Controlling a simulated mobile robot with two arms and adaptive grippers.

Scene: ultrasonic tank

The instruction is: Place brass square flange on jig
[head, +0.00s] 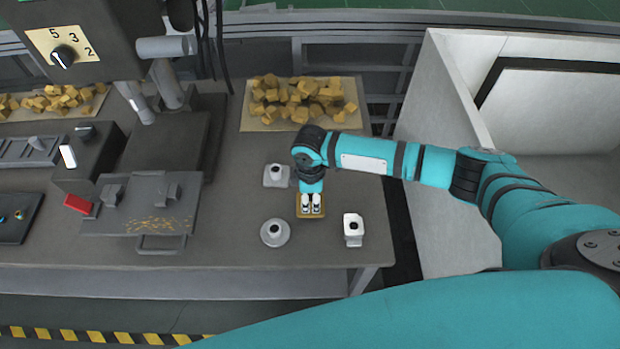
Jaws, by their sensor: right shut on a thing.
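My right gripper (312,205) reaches in from the right and points down, shut on a small brass square flange (311,215). Its fingers cover the middle of the flange. From above I cannot tell whether the flange touches the table or something under it. Three light grey or white fixtures stand around it: a square-based one (270,182) just up and left, a round-based one (268,240) down and left, and a white block-like one (353,240) to the right. I cannot tell which is the jig. My left gripper is not in view.
Two trays of brass-coloured blocks lie at the back, one behind my wrist (245,122) and one at the far left (96,105). A machine with a dial panel (110,35) and a plate with shavings (125,222) fill the left. A white-walled enclosure (450,190) stands right.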

